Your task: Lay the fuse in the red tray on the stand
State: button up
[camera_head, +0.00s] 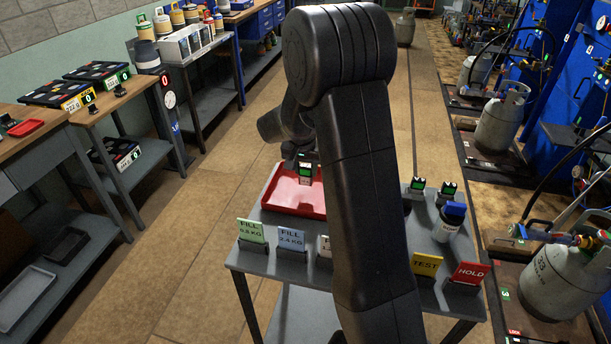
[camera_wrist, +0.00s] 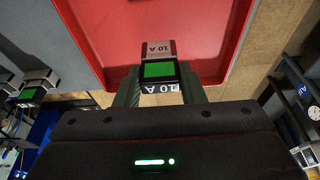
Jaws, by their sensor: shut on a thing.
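The fuse (camera_wrist: 160,72) is a small block with a green face and a "10 A" label. My gripper (camera_wrist: 160,88) is shut on it, with a finger on each side. In the head view the fuse (camera_head: 305,173) shows at the end of my arm, over the red tray (camera_head: 284,206). The tray lies on the grey stand (camera_head: 275,262), at its back left. In the wrist view the red tray (camera_wrist: 215,60) fills the area beyond the fuse. I cannot tell whether the fuse touches the tray floor. My arm hides part of the tray and stand.
Fill cards (camera_head: 251,231), a yellow TEST card (camera_head: 425,265) and a red HOLD card (camera_head: 469,273) line the stand's front edge. Two more fuse-like blocks (camera_head: 447,189) and a blue-capped jar (camera_head: 450,220) stand at its right. Gas cylinders (camera_head: 565,280) stand farther right.

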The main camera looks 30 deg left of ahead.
aim_at(305, 173)
jog(key=shift+f, duration=1.6)
jog(key=o, duration=1)
jog(key=shift+o, duration=0.3)
jog(key=shift+r, duration=0.15)
jog(key=v, duration=1.2)
jog(key=shift+b, duration=0.3)
